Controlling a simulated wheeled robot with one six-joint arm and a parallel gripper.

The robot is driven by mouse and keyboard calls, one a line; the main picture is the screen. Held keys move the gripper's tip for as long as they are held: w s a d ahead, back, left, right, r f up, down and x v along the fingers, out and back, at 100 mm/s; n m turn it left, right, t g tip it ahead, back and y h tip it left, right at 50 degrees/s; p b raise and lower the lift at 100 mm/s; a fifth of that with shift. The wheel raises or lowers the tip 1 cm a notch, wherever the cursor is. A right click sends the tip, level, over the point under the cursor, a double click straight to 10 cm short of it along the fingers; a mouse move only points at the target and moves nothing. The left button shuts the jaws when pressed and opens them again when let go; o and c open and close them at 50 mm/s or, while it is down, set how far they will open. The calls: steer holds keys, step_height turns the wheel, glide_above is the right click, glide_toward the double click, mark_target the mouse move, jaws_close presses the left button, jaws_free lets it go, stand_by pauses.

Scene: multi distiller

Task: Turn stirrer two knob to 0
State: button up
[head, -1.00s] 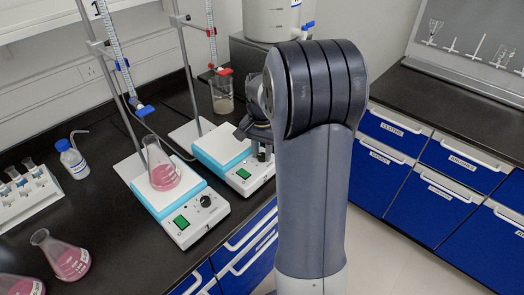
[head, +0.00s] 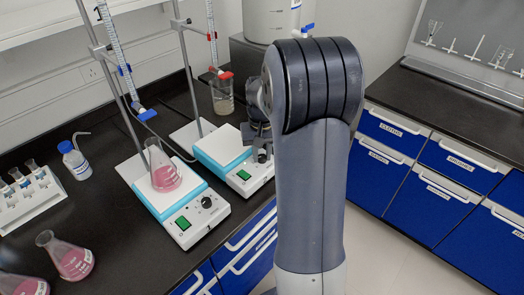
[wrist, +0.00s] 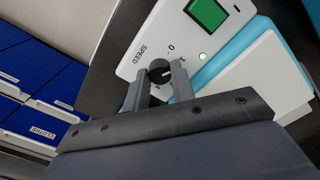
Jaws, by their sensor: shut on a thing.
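The stirrer my gripper is at is a white and light-blue hotplate (head: 222,146), the right-hand of two on the dark bench. In the wrist view its panel (wrist: 148,35) shows a green switch, a small lit lamp, the word SPEED and a dial scale with a 0. Its dark round knob (wrist: 159,69) sits between my fingertips. A pale mark shows on the knob's right side. My gripper (wrist: 161,82) is shut on this knob; the fingers hide its lower part and some of the scale. In the head view my gripper (head: 262,150) is over the stirrer's front right corner.
The other stirrer (head: 212,216) stands close in front, to the left, with a flask of pink liquid (head: 163,173) on it. A beaker (head: 222,98) and burette stands are behind. Other flasks (head: 70,258) and a tube rack (head: 28,200) are at left.

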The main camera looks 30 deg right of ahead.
mark_target(262, 156)
steer(key=n, duration=0.3)
steer(key=shift+n+p, duration=0.3)
steer(key=shift+n, duration=1.8)
steer(key=o, duration=1)
steer(key=shift+r, duration=0.1)
step_height(262, 156, up, 11)
steer(key=shift+f, duration=0.2)
step_height(262, 156, down, 11)
steer(key=shift+r, duration=0.1)
